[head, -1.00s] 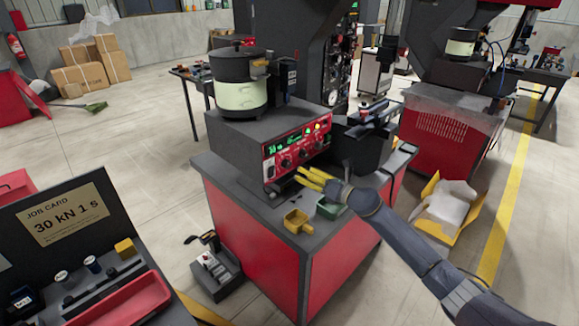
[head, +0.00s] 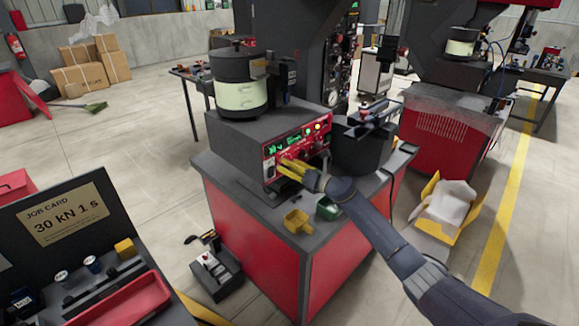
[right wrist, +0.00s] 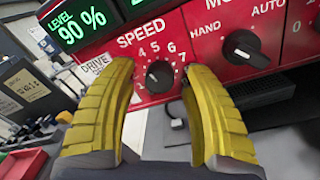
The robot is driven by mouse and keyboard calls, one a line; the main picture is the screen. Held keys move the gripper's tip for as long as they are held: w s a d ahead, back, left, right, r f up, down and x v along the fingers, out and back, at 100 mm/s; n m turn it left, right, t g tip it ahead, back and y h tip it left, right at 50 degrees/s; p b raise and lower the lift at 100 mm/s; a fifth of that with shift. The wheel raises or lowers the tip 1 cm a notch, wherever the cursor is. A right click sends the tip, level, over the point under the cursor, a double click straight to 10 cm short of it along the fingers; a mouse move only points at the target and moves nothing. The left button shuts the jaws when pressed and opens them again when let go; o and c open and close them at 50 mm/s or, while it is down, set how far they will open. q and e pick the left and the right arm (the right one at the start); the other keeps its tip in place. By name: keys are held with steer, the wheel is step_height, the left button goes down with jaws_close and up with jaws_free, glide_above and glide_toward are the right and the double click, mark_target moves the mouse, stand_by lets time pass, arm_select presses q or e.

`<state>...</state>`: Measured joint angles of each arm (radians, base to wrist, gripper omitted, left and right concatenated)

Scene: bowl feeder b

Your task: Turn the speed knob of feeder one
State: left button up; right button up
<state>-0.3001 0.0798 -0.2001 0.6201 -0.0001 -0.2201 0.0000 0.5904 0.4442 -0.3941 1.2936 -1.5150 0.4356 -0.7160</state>
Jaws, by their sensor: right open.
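The feeder's red control panel (head: 318,139) faces me on the front of the dark feeder box (head: 240,128), under the bowl (head: 239,82). In the right wrist view the black speed knob (right wrist: 159,76) sits under the word SPEED, with a numbered dial around it. My right gripper (head: 284,167) is at the panel's lower left in the head view. In the right wrist view its yellow fingers (right wrist: 160,85) are open, one on each side of the knob, with gaps visible. In the head view the fingers hide part of the panel. My left gripper is not in view.
A mode knob (right wrist: 241,55) marked HAND and AUTO sits right of the speed knob, close to the right finger. A yellow scoop-like cup (head: 298,221) and a green container (head: 328,208) stand on the bench below my arm. A job card (head: 66,214) stands at the left.

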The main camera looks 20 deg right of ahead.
steer(key=shift+c, duration=0.3)
jaws_close()
steer(key=shift+m, duration=2.8)
steer(key=shift+d, duration=0.1)
steer(key=shift+o, duration=0.3)
jaws_free()
steer(key=shift+s, duration=0.1)
